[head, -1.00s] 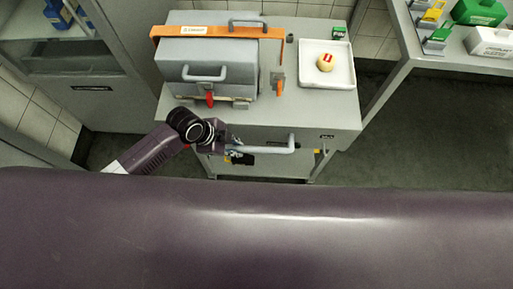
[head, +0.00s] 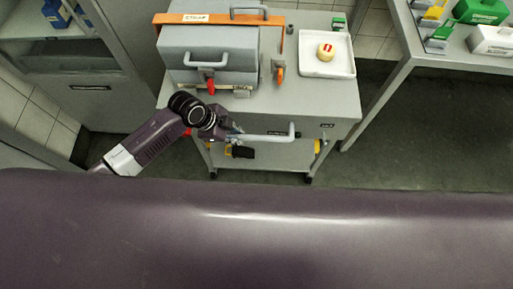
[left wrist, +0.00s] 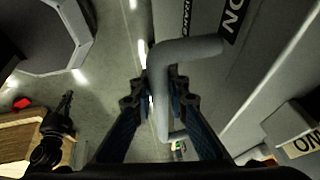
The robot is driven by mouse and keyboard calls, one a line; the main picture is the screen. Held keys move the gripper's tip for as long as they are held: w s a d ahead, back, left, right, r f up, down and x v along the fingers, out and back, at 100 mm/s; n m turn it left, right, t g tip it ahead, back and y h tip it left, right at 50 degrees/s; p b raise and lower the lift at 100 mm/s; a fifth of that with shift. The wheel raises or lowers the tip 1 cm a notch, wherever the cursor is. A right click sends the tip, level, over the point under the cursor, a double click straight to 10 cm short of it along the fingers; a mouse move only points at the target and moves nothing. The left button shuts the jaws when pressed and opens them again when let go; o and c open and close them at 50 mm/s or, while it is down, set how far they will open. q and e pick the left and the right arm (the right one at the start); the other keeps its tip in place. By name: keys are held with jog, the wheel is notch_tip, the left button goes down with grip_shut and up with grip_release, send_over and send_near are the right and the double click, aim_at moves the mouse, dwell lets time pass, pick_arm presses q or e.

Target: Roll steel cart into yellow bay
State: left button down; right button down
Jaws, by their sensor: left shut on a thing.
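The steel cart (head: 285,103) stands ahead of me in the head view, with a grey top, a lower shelf and small wheels. A pale bar handle (head: 278,134) sticks out from its near side. My left gripper (head: 230,134) is shut on the left part of this handle. In the left wrist view the grey handle (left wrist: 187,50) runs between the fingers of my left gripper (left wrist: 160,95). I cannot make out a yellow bay in either view. My right gripper is not in view.
A cabinet (head: 95,90) stands close at left. A table (head: 400,60) with boxes is at right. Dark floor (head: 420,130) lies free below it.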

aim_at(238, 125)
pick_arm(q)
jog(key=shift+w+b, duration=0.8)
jog(key=shift+w, duration=1.3)
jog(key=shift+w+b, duration=1.1)
jog(key=shift+w, duration=1)
jog(key=shift+w+b, duration=1.35)
jog(key=shift+w, duration=0.7)
jog(key=shift+w+b, duration=1.6)
jog(key=shift+w, duration=0.25)
jog(key=c, duration=1.2)
grip_release()
jog(key=shift+s, duration=0.1)
